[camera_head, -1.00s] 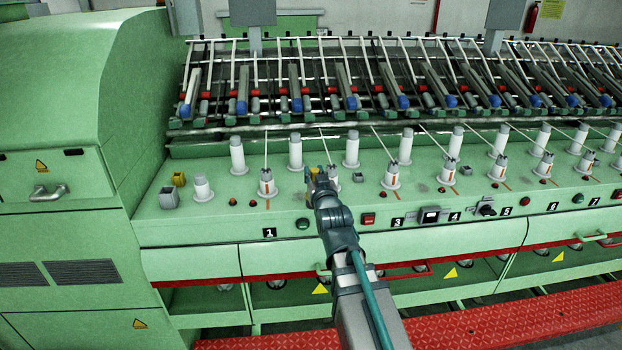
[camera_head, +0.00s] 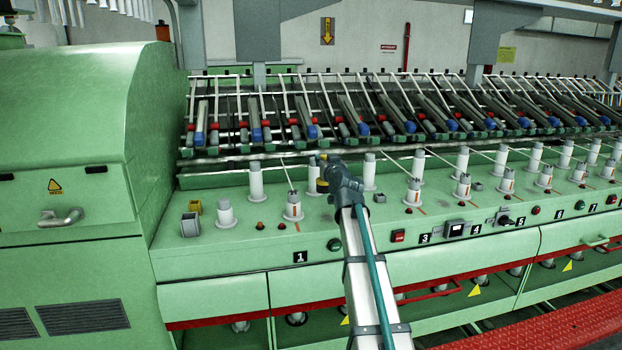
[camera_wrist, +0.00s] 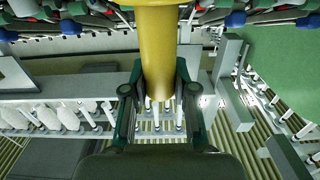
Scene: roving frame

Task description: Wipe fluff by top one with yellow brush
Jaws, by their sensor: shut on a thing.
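My gripper (camera_head: 325,178) is shut on the yellow brush. In the wrist view the brush handle (camera_wrist: 158,50) is a thick yellow cylinder between the two fingers of my gripper (camera_wrist: 159,96), running up out of the picture. In the head view only a small yellow part of the brush (camera_head: 321,186) shows beside my gripper, among the white bobbins at the front of the sloped rack. The brush's bristle end cannot be made out. I cannot make out any fluff; it may be hidden or too small.
The green machine (camera_head: 215,285) carries a row of upright white bobbins (camera_head: 255,180) and a sloped rack of rods with blue and red ends (camera_head: 310,130). A grey box (camera_head: 190,224) and a small yellow box (camera_head: 195,206) stand at the left. A red step (camera_head: 560,325) runs along the front.

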